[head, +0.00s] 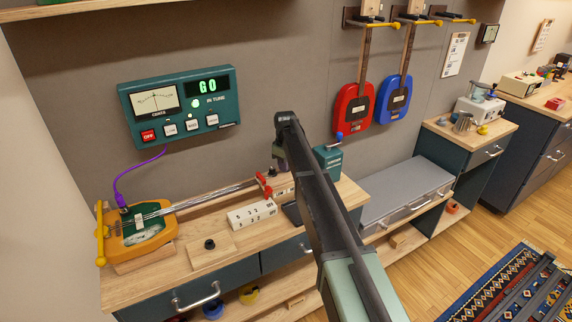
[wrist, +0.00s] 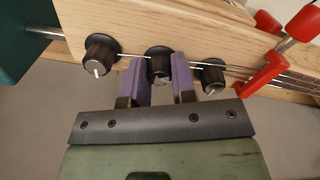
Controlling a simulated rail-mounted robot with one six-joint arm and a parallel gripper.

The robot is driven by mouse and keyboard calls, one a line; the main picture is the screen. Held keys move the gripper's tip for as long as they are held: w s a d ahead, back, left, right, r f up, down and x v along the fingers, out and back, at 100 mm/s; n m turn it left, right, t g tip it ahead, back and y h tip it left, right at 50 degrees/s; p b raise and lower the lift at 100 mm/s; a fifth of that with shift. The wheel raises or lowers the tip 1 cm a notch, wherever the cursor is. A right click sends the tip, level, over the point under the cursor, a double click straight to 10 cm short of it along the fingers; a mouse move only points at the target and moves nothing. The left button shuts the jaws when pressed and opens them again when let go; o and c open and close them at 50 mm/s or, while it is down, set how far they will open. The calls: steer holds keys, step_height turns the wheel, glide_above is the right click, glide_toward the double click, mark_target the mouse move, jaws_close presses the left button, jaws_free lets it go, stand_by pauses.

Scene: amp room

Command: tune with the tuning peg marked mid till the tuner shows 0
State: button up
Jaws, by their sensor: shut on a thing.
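The tuner (head: 180,105) hangs on the back wall. Its display reads GO in green, the lamp beside IN TUNE is lit, and the dial needle stands near the middle. In the wrist view, three black tuning pegs sit in a row on the wooden headstock (wrist: 190,30). My gripper (wrist: 161,82) has its purple fingers on either side of the middle tuning peg (wrist: 160,62) and is shut on it. The left peg (wrist: 100,55) and right peg (wrist: 213,75) are free. No mark on the pegs is readable. In the head view, my arm partly hides the headstock.
The stringed instrument's yellow-green body (head: 140,232) lies at the bench's left. A white block with markings (head: 251,214) and a small wooden board with a black knob (head: 210,250) lie in front. A red clamp (wrist: 265,75) is close to the right peg. Red and blue guitars hang on the wall.

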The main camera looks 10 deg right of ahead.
stand_by(0.3)
steer(key=o, duration=0.9)
step_height(320, 180, up, 11)
steer(key=p, duration=1)
steer(key=shift+s+a+f+p, duration=0.1)
steer(key=shift+p, duration=0.3)
